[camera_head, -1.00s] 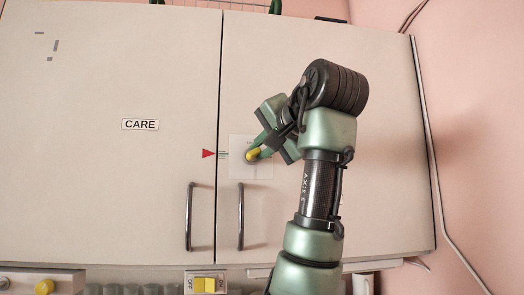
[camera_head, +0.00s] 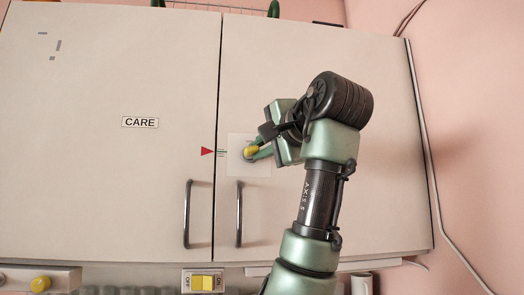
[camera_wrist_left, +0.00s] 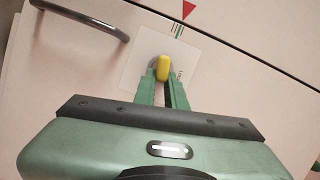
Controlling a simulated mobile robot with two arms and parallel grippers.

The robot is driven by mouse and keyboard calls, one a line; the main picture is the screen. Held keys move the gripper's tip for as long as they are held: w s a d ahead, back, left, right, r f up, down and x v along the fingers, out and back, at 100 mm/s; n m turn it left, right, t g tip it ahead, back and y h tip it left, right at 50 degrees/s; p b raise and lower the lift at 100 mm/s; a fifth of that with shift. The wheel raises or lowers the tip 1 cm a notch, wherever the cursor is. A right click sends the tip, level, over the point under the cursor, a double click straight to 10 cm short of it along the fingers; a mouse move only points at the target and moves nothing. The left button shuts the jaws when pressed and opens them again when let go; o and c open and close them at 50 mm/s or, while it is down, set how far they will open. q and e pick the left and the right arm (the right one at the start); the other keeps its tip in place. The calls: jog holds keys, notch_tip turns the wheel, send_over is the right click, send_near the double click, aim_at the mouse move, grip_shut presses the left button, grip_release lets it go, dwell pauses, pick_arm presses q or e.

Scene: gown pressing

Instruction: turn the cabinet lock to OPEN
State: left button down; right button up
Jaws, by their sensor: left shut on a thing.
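The cabinet lock has a yellow knob (camera_head: 250,152) on a pale square plate (camera_head: 236,168), on the right cabinet door beside the seam. The knob also shows in the left wrist view (camera_wrist_left: 163,67). My left gripper (camera_head: 254,152) is shut on the knob, with its green fingers on either side of it in the wrist view (camera_wrist_left: 163,80). A red triangle (camera_head: 207,151) on the left door points at the plate, and short marks lie by the plate's edge. Small lettering on the plate is partly hidden and too small to read. My right gripper is not in view.
Two dark vertical door handles, left (camera_head: 187,214) and right (camera_head: 239,214), stand below the lock. A CARE label (camera_head: 140,122) is on the left door. A yellow OFF/ON switch (camera_head: 203,283) sits below the cabinet. A pale cable runs down the pink wall at right.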

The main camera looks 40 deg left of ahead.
pick_arm(q)
jog(key=m+b, duration=0.2)
jog(key=shift+a+f+m+y, duration=0.1)
jog(key=shift+m+y, duration=0.2)
jog(key=shift+y, duration=0.1)
jog(key=c, duration=1.5)
grip_release()
jog(key=shift+w+a, duration=0.1)
jog(key=shift+o, duration=0.6)
jog(key=shift+w+a+f, duration=0.3)
jog(key=shift+w+a, duration=0.05)
jog(key=shift+a, duration=0.1)
jog(key=b+v, duration=0.2)
jog(key=v, duration=0.6)
jog(key=shift+b, duration=0.4)
jog(key=shift+a, duration=0.15)
